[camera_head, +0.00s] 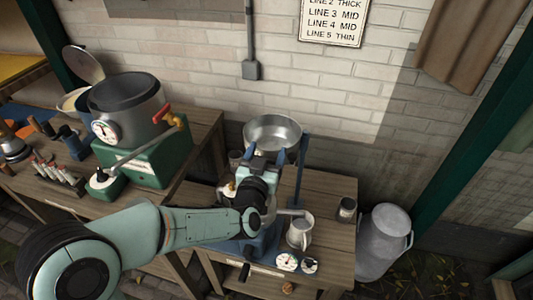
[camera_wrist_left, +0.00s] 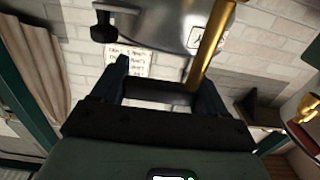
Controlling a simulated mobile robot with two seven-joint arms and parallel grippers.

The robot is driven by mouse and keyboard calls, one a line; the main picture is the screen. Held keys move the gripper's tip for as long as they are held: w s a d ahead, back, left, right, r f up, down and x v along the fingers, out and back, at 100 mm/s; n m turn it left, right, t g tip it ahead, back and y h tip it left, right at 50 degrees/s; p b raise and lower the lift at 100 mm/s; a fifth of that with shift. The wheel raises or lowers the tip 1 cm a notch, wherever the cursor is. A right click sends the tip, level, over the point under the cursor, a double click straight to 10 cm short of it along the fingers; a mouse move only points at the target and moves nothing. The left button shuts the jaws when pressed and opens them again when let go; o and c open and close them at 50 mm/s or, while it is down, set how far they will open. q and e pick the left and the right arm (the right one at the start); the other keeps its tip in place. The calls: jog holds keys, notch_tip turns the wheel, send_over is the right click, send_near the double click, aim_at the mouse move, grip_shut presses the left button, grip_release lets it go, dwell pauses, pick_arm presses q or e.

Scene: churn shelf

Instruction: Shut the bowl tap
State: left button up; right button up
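The metal bowl (camera_head: 272,121) stands raised above the small wooden table; its underside fills the top of the left wrist view (camera_wrist_left: 170,18). There a dark knob (camera_wrist_left: 103,28) sticks out from the bowl's left side, and a brass pipe (camera_wrist_left: 208,45) slants down in front of it. I cannot tell for sure which part is the bowl tap or how it is turned. My left gripper (camera_head: 267,156) is just below the bowl's front, fingers apart. In the left wrist view the open gripper (camera_wrist_left: 160,75) has the pipe beside its right finger, contact unclear. My right gripper is not in view.
A pot (camera_head: 128,105) with a red-handled tap (camera_head: 166,114) stands on a green box (camera_head: 150,160) at left. A metal jug (camera_head: 299,232) and a small jar (camera_head: 347,209) stand on the right table. A milk can (camera_head: 383,240) stands beside it.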

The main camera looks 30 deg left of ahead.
pick_arm(q)
jog(key=o, duration=0.3)
jog(key=shift+o, duration=0.2)
jog(key=shift+s, duration=0.15)
jog(key=b+v, duration=0.5)
jog(key=v, duration=0.8)
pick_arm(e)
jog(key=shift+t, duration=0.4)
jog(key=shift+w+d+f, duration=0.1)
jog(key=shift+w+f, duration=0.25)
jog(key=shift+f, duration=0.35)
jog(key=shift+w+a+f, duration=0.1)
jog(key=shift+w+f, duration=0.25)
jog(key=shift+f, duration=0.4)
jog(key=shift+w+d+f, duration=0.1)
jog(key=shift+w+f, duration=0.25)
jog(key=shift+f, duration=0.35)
